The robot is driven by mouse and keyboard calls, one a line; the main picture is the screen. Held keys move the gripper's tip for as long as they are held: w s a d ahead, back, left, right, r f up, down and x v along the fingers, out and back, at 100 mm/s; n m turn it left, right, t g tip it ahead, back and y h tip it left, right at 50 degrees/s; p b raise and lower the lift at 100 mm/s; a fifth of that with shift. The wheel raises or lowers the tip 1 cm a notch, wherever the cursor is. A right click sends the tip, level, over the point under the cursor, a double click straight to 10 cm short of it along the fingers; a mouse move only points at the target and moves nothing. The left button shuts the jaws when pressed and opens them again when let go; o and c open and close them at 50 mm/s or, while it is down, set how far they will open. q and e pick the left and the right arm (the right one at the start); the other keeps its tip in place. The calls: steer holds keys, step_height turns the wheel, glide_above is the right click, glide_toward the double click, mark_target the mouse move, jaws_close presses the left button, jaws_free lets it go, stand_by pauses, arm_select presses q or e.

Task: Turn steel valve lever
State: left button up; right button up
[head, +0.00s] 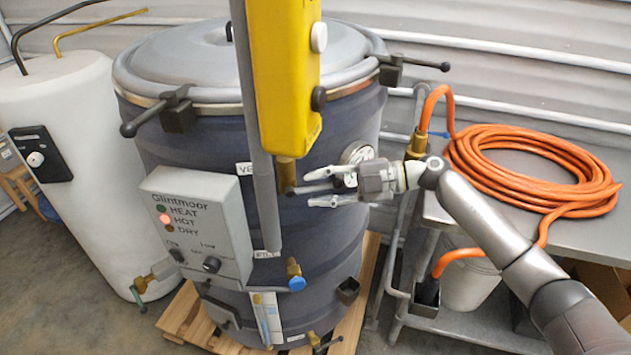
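A steel valve lever (308,189) sticks out to the right from the brass valve (286,174) under the yellow box. My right gripper (322,187) comes in from the right, in front of the dark vessel. Its two fingers are spread apart, one above and one below the lever's outer end. I cannot tell from this one view whether a finger touches the lever. My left gripper is not in view.
The yellow box (284,75) and a grey vertical pipe (256,130) stand close left of the lever. A gauge (356,153) sits behind my gripper. A control panel (197,222) is on the vessel. A coiled orange hose (530,160) lies on the bench at right.

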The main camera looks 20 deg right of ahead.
steer(key=shift+w+a+f, duration=0.15)
steer(key=shift+w+a, duration=0.05)
steer(key=shift+a, duration=0.3)
jaws_close()
